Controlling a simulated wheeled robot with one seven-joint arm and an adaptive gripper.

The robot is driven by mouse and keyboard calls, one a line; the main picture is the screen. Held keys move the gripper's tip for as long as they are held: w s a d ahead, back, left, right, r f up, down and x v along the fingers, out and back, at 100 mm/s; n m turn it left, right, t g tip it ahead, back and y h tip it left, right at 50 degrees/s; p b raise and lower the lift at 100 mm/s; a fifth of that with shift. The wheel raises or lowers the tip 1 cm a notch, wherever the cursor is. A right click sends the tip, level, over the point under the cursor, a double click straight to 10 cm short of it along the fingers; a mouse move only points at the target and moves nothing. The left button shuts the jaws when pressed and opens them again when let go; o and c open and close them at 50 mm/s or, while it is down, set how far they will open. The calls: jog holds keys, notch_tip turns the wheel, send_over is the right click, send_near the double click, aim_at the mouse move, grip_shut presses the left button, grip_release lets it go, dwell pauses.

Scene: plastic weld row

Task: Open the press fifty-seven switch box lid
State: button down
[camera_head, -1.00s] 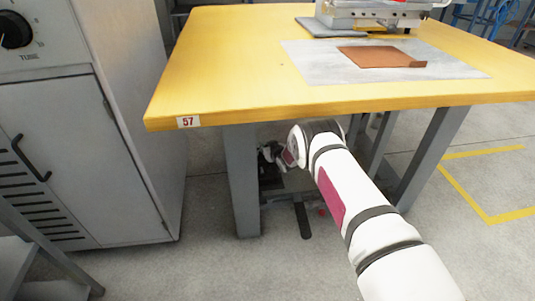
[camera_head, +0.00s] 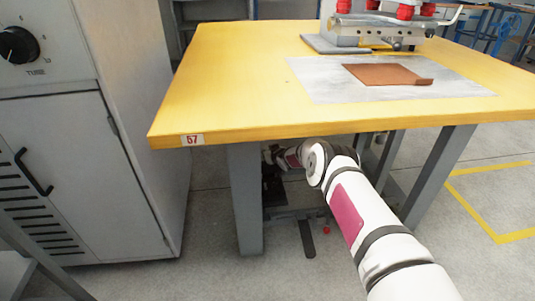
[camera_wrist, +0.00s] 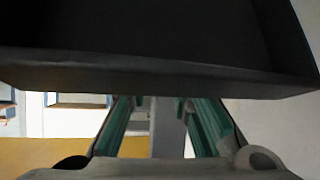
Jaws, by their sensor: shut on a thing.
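The worktable (camera_head: 240,75) carries a red "57" label (camera_head: 192,140) on its front edge. A dark box (camera_head: 274,190), apparently the switch box, is under the tabletop beside the front left leg. My gripper (camera_head: 270,154) is at the top of this box, partly hidden by the table edge and my arm. In the wrist view a dark, shallow, panel-like part (camera_wrist: 160,62), apparently the lid, fills the top. My gripper's green-lined fingers (camera_wrist: 160,104) meet its lower edge and are shut on it. Their tips are hidden behind it. The lid's angle is unclear.
A grey cabinet (camera_head: 75,170) stands left of the table. The grey table leg (camera_head: 245,200) is close to my gripper. A pedal (camera_head: 307,238) and small red object (camera_head: 327,230) are low under the table. A brown sheet (camera_head: 385,75) lies on top.

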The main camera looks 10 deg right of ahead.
jog(key=shift+s+d+f, duration=0.25)
jog(key=shift+d+f, duration=0.1)
jog(key=shift+f, duration=0.15)
jog(key=shift+s+d+f, duration=0.2)
jog(key=shift+d+f, duration=0.1)
jog(key=shift+f, duration=0.15)
jog(key=c, duration=1.4)
grip_release()
jog(key=shift+f, duration=0.1)
jog(key=shift+o, duration=0.2)
jog(key=shift+w+a+r, duration=0.15)
jog(key=shift+a+r, duration=0.05)
jog(key=shift+r, duration=0.15)
